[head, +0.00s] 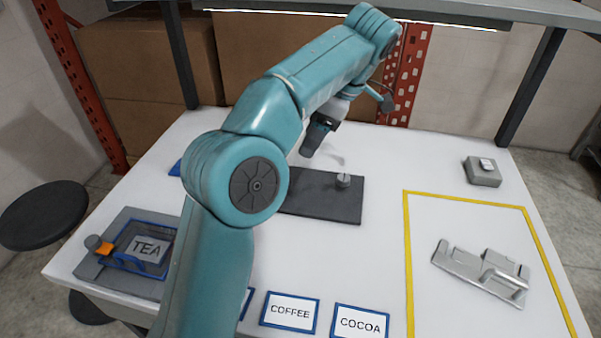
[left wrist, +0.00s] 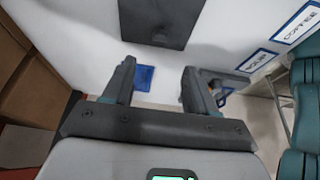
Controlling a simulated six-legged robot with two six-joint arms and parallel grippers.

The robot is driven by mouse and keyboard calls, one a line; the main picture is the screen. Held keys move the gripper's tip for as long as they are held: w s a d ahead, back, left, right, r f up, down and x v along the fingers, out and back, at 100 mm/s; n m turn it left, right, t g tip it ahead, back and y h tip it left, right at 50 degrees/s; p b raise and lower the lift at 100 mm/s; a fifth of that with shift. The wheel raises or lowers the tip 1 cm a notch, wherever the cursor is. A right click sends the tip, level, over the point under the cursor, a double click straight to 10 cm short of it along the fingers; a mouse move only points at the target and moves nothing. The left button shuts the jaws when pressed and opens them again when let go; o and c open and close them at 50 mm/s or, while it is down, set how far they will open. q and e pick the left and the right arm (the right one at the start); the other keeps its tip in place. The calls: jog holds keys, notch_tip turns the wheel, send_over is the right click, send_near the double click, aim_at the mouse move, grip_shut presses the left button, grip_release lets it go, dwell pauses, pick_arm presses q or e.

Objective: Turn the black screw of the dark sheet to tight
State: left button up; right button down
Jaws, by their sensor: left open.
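The dark sheet (head: 325,205) lies flat on the white table, partly hidden behind my left arm. A silvery knob (head: 343,180) stands near its right end. In the left wrist view, part of the dark sheet (left wrist: 140,15) shows at the top, with a small dark bump (left wrist: 162,36) that may be the black screw. In the head view I cannot make out a black screw; my arm covers the sheet's left part. My left gripper (head: 309,152) is above the table at the sheet's far side. In the left wrist view its fingers (left wrist: 158,82) are apart with nothing between them.
A yellow-taped area (head: 407,250) holds a grey metal bracket (head: 485,270). A small grey box (head: 482,172) stands at the back right. A TEA tray (head: 112,285) is at the left, with COFFEE (head: 290,312) and COCOA (head: 360,322) labels in front. A blue patch (left wrist: 144,77) lies beyond my fingers.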

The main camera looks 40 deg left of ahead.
pick_arm(q)
jog(key=b+x, duration=0.4)
jog(key=x, duration=0.7)
jog(key=shift+s, duration=0.1)
jog(key=shift+a+f+b, duration=0.25)
jog(key=shift+f+b, duration=0.1)
jog(key=shift+f, duration=0.05)
grip_shut()
